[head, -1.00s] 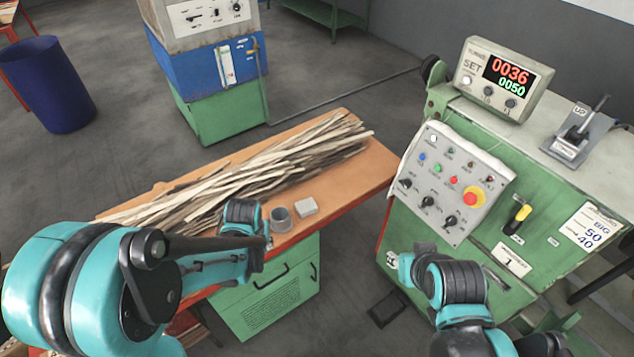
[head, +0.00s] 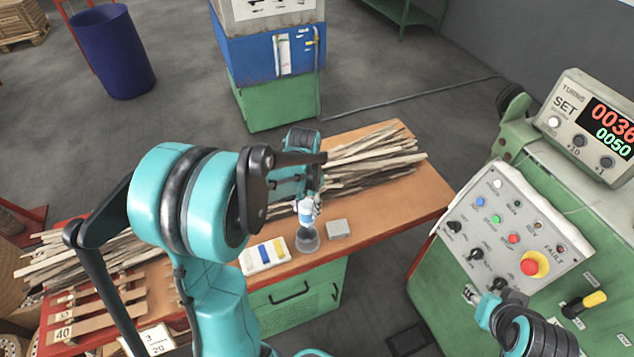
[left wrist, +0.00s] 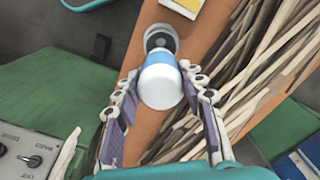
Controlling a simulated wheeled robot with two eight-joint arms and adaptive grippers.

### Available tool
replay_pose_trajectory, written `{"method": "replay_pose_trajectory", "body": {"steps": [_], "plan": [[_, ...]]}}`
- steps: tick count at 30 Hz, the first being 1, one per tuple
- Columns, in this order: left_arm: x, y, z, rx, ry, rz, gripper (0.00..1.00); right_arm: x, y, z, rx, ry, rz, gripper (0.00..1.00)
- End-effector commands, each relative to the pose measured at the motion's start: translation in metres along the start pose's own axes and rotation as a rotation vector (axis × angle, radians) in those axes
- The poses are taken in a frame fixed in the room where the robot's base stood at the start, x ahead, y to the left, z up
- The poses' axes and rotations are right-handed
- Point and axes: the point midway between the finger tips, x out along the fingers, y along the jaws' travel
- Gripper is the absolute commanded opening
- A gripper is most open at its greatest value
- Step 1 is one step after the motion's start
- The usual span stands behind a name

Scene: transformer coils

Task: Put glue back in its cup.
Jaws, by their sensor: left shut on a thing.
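The glue (head: 306,212), a small white bottle with a blue band, is in my left gripper (head: 308,202). In the left wrist view the glue (left wrist: 161,84) sits between the two fingers of my left gripper (left wrist: 163,92). The cup (head: 307,243), grey and round, stands on the bench directly below the glue. In the left wrist view the cup (left wrist: 160,36) is partly covered by the bottle. I cannot tell whether the bottle's lower end is inside the rim or just above it. My right gripper (head: 482,306) is near the green machine's control panel; its fingers are unclear.
A grey block (head: 339,229) stands right of the cup. A white tray with blue and yellow pieces (head: 264,256) lies left of it. Wood strips (head: 375,160) cover the back of the orange bench (head: 405,205). The green machine (head: 440,270) stands at the right.

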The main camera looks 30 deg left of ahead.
Motion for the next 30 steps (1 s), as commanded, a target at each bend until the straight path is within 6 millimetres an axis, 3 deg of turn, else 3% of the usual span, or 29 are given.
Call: {"method": "replay_pose_trajectory", "body": {"steps": [8, 30], "plan": [[0.004, -0.003, 0.001, 0.004, -0.009, 0.006, 0.08, 0.003, 0.0, 0.003, 0.0, -0.001, 0.0, 0.4], [0.064, -0.003, 0.001, 0.003, -0.008, 0.005, 0.08, 0.043, 0.0, 0.031, 0.0, 0.0, 0.0, 0.4]]}}
